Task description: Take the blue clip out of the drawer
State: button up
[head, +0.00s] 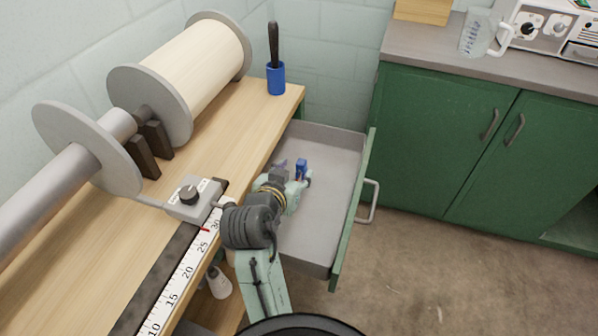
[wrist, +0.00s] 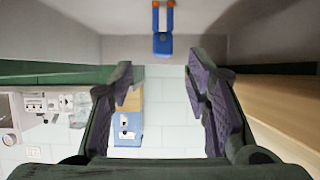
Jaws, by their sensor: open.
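The blue clip (head: 301,166) stands on the floor of the open drawer (head: 318,232), which has a grey inside and a green front. My gripper (head: 294,175) is inside the drawer's outline, right at the clip in the head view. In the wrist view, my gripper (wrist: 161,82) is open with its two dark, purple-padded fingers spread and nothing between them. The clip (wrist: 162,43) shows there at the top centre, beyond the fingertips, with orange parts at its upper end. Its sideways position is between the two fingers. My arm hides part of the drawer.
The wooden bench (head: 225,125) with a large spool (head: 195,68), a knob box (head: 194,200) and a measuring strip (head: 186,275) runs along the left. A blue cup (head: 276,80) stands at its back end. Green cabinets (head: 450,140) are at right. The drawer's right part is clear.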

aim_at(301, 163)
jog(key=shift+w+d+f, duration=0.15)
jog(key=shift+w+f, duration=0.1)
jog(key=shift+w, duration=0.45)
jog(key=p+x, duration=0.1)
jog(key=x, duration=0.3)
jog(key=shift+w, duration=0.3)
jog(key=c, duration=1)
jog(key=shift+c, duration=0.2)
